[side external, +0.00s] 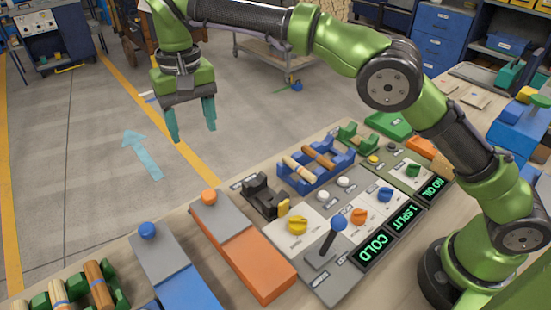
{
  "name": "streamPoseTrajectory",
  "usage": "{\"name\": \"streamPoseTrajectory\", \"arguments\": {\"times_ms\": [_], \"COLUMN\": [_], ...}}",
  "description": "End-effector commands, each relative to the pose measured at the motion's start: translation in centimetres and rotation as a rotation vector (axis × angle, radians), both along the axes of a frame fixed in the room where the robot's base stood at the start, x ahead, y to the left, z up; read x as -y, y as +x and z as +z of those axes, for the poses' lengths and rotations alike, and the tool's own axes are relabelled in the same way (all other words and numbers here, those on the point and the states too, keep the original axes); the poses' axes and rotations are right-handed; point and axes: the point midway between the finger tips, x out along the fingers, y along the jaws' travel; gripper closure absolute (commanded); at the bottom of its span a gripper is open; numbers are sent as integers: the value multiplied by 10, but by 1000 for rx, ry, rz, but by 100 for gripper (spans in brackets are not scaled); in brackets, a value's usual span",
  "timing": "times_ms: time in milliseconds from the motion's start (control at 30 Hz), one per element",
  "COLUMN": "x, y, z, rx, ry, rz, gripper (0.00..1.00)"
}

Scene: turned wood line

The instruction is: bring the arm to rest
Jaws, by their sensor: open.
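My gripper (191,122) has two teal fingers pointing down and spread apart. It is open, with nothing between the fingers. It hangs in the air at the upper left, and in the picture it appears over the grey floor beyond the bench's far edge. My green and black arm reaches across the top of the view from its base at the lower right. Nothing touches the gripper.
Below on the bench stand a blue rack (315,167) with wooden pieces, a black fixture (264,195), an orange-and-grey box (257,263), a blue-and-grey box (175,270) and a lever with a blue knob (338,223). Displays (373,248) read COLD, 1 SPLIT, NO OIL.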

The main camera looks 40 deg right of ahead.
Motion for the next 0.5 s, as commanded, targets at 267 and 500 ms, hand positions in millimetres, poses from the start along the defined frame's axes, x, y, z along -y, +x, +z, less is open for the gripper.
{"name": "streamPoseTrajectory", "arguments": {"times_ms": [267, 500], "x": [2, 48], "y": [7, -10], "z": [-19, -16], "rx": [20, 65], "ry": [-12, 42], "rz": [51, 115], "gripper": [39, 39]}}
